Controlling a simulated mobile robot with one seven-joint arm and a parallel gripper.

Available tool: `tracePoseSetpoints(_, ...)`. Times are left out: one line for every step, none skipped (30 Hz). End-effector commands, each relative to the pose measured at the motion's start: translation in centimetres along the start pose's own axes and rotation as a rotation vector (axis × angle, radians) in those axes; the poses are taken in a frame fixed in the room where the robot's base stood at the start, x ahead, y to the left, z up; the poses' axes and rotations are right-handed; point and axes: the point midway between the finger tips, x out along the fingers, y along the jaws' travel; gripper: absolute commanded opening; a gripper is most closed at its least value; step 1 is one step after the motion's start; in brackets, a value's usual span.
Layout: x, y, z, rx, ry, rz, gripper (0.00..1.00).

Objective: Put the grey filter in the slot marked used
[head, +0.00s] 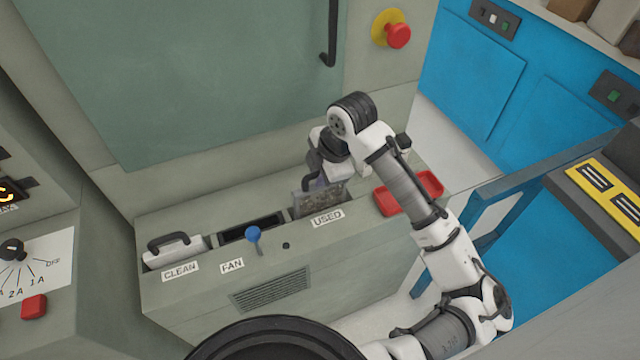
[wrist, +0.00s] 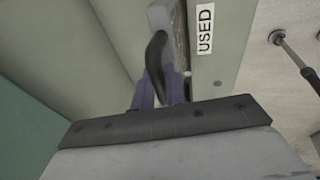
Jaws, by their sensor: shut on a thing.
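The grey filter (head: 320,200) stands at the slot behind the "USED" label (head: 327,218) on the low cabinet. Its upper part shows above the front edge; I cannot tell how deep it sits. My gripper (head: 316,182) is shut on its dark handle (wrist: 155,55), just above the slot. In the wrist view the fingers (wrist: 160,92) close around the handle, and the filter's edge (wrist: 180,30) lies beside the "USED" label. A white filter (head: 175,250) with a dark handle sits in the slot marked "CLEAN" at the left.
A red tray (head: 432,184) is at the cabinet's right end, partly behind my arm. The tall panel (head: 220,70) rises behind.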

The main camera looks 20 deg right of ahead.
Motion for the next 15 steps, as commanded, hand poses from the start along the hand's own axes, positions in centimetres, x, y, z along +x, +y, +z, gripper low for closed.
tracePoseSetpoints(0.3,-0.1,0.1,0.001,0.001,0.0,0.0)
tracePoseSetpoints(0.5,-0.2,0.1,0.001,0.001,0.001,0.0)
tracePoseSetpoints(0.8,-0.2,0.1,0.001,0.0,0.0,0.0)
tracePoseSetpoints(1.1,-0.4,0.2,0.001,0.0,0.0,0.0)
tracePoseSetpoints(1.5,-0.5,0.2,0.002,0.001,-0.001,0.0)
tracePoseSetpoints(2.0,-0.7,0.3,0.003,0.001,0.0,0.0)
tracePoseSetpoints(2.5,-0.8,0.4,0.003,0.001,-0.001,0.0)
tracePoseSetpoints(2.9,-0.9,0.5,0.003,0.0,-0.001,0.0)
tracePoseSetpoints(3.4,-1.1,0.5,0.002,0.002,-0.001,0.0)
tracePoseSetpoints(3.7,-1.1,0.5,0.001,0.002,0.0,0.0)
tracePoseSetpoints(3.9,-1.2,0.6,0.002,0.001,0.0,0.0)
tracePoseSetpoints(4.1,-1.3,0.6,0.001,0.0,0.0,0.0)
tracePoseSetpoints(4.2,-1.3,0.6,0.001,-0.001,0.0,0.0)
tracePoseSetpoints(4.2,-1.3,0.7,0.001,-0.001,0.001,0.0)
tracePoseSetpoints(4.2,-1.3,0.7,0.0,-0.001,0.001,0.0)
